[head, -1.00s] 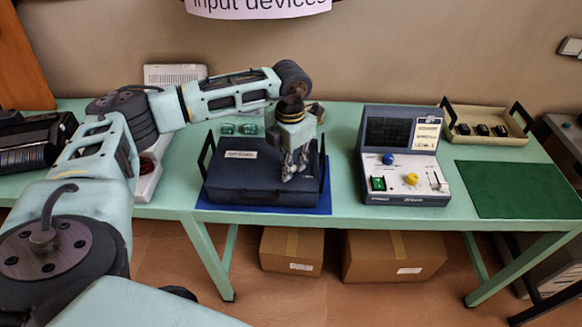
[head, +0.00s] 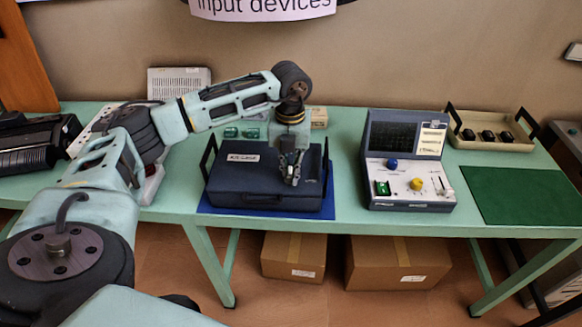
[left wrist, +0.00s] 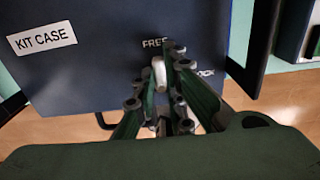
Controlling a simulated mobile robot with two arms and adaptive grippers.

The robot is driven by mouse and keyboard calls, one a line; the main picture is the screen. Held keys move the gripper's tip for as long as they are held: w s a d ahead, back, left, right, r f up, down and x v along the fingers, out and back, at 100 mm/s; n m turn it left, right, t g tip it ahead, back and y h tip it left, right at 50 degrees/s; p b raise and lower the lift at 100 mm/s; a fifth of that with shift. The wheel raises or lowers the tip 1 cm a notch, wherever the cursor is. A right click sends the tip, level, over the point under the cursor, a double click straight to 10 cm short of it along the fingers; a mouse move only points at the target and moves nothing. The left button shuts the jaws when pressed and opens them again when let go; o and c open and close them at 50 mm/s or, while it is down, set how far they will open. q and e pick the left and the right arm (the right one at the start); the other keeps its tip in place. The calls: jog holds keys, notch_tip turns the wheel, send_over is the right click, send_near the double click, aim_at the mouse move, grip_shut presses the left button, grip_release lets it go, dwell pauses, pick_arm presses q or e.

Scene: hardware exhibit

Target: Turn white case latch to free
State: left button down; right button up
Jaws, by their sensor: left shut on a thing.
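The dark blue kit case (head: 235,182) lies closed on a blue mat (head: 327,207) on the green table. My left gripper (head: 292,172) points down over the right part of its lid. In the left wrist view the case lid (left wrist: 95,75) carries the words FREE and LOCK. The white latch (left wrist: 159,73) stands between the fingers of my left gripper (left wrist: 158,90), which are shut on it. Its visible end lies just below FREE, with LOCK to the right. The fingers hide part of the latch. My right gripper is not in view.
Right of the case stands a grey console (head: 411,160) with coloured knobs. Farther right are a beige tray (head: 490,143) and a green mat (head: 520,193). Raised black handles (head: 209,152) flank the case. Cardboard boxes (head: 398,262) sit under the table.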

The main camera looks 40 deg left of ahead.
aim_at(290, 172)
pick_arm(q)
jog(key=shift+a+n, duration=0.1)
jog(key=shift+n, duration=0.2)
jog(key=c, duration=1.8)
grip_release()
jog(key=shift+r, duration=0.1)
notch_tip(290, 172, up, 12)
